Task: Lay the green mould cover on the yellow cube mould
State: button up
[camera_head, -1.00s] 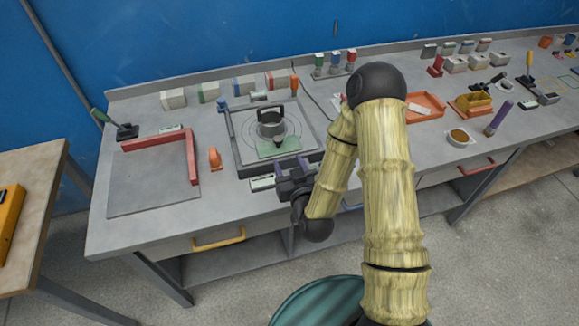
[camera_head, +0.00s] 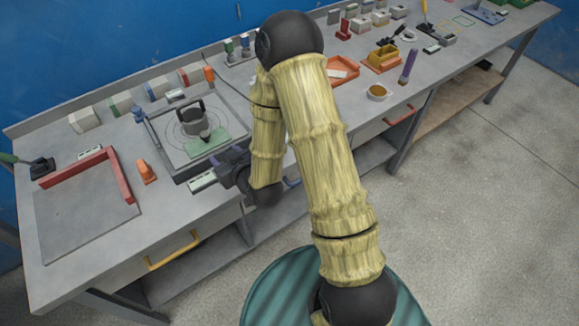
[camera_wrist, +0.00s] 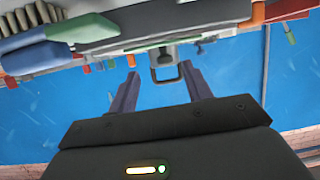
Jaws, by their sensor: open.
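The yellow cube mould (camera_head: 386,56) stands in a low orange holder farther right along the bench. My gripper (camera_head: 224,158) is just in front of the green plate, close to the station's front edge. In the wrist view my gripper (camera_wrist: 160,76) has its two purple fingers apart with nothing held between them. A green edge (camera_wrist: 152,44) shows beyond the fingertips, seen nearly edge-on.
A small orange piece (camera_head: 146,171) and a red L-shaped fence (camera_head: 118,172) are to the left. An orange tray (camera_head: 343,67) and a round bowl (camera_head: 377,92) lie toward the yellow mould. My arm hides part of the bench.

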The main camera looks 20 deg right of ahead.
jog(key=s+d+r+m+g+h, duration=0.2)
jog(key=s+d+r+g, duration=0.2)
jog(key=s, duration=0.4)
jog(key=s+d+r+m+g+h, duration=0.2)
jog(key=s+d+r+g, duration=0.2)
jog(key=s+d+g, duration=0.2)
jog(key=s+d, duration=0.2)
jog(key=d, duration=0.1)
jog(key=shift+s+d+r+g+h, duration=0.2)
jog(key=shift+d+r+g+h, duration=0.1)
jog(key=shift+r, duration=0.1)
jog(key=c, duration=0.4)
jog(key=shift+w, duration=0.1)
